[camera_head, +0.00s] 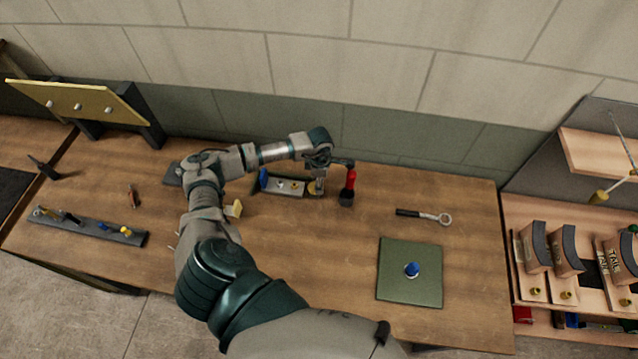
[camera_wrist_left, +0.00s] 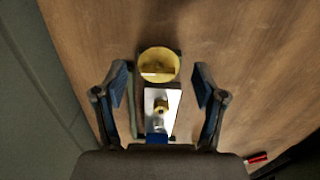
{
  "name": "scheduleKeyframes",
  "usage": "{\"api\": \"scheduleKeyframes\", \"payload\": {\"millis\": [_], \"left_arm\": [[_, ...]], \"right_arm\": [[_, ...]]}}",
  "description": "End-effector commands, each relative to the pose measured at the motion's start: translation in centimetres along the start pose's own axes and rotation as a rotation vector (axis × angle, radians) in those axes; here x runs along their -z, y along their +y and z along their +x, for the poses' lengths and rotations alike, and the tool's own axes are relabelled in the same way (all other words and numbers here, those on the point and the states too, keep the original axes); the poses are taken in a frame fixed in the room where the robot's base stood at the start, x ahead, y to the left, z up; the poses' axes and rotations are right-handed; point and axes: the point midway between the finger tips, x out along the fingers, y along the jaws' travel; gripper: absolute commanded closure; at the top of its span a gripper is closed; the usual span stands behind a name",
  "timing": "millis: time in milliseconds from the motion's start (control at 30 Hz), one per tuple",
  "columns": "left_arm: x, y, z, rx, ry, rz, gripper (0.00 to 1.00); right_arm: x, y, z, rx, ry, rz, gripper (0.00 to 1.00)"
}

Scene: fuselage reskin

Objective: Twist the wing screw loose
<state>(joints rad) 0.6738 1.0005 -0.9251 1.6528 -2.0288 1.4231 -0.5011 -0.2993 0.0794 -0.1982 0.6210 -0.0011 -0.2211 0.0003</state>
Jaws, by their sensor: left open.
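A round yellow piece with a raised bar across it, which looks like the wing screw (camera_wrist_left: 158,65), shows between the fingertips of my left gripper (camera_wrist_left: 162,78) in the left wrist view. The fingers stand open on both sides, with visible gaps. In the head view my left gripper (camera_head: 320,172) points down over the small fixture (camera_head: 290,187) at the back of the bench, and the yellow piece (camera_head: 312,188) is partly hidden by it. The fixture's pale plate (camera_wrist_left: 152,100) carries a small brass part (camera_wrist_left: 160,106) and a blue part (camera_wrist_left: 156,138). My right gripper is not in view.
A red and black tool (camera_head: 349,188) stands just right of the gripper. A ring-ended tool (camera_head: 424,215) and a green mat (camera_head: 394,290) with a blue knob (camera_head: 412,269) lie further right. A dark rail (camera_head: 85,226) lies at left. The bench between is mostly clear.

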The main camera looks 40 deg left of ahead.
Motion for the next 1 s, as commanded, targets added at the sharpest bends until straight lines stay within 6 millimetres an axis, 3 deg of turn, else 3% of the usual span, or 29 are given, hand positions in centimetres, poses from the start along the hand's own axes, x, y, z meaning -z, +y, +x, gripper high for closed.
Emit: {"api": "scheduleKeyframes", "payload": {"millis": [33, 100, 400, 600, 700, 1000], "left_arm": [[0.9, -0.9, 2.0, 0.028, 0.031, 0.005, 0.29], [1.2, -0.9, 2.6, 0.031, 0.032, 0.006, 0.29], [1.1, -0.7, 2.8, 0.029, 0.032, 0.006, 0.29], [0.5, -1.0, 2.2, 0.019, 0.031, 0.006, 0.79], [0.2, -1.1, 2.1, 0.016, 0.03, 0.005, 0.89], [0.1, -0.9, 1.9, 0.017, 0.016, 0.008, 0.89]], "right_arm": [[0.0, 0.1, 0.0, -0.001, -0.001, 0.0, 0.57], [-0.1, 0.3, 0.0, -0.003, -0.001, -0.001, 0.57], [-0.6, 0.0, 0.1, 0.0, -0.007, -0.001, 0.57], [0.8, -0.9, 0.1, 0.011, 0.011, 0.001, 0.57], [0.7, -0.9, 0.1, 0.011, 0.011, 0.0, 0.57], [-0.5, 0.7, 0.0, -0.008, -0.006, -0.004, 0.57]]}}
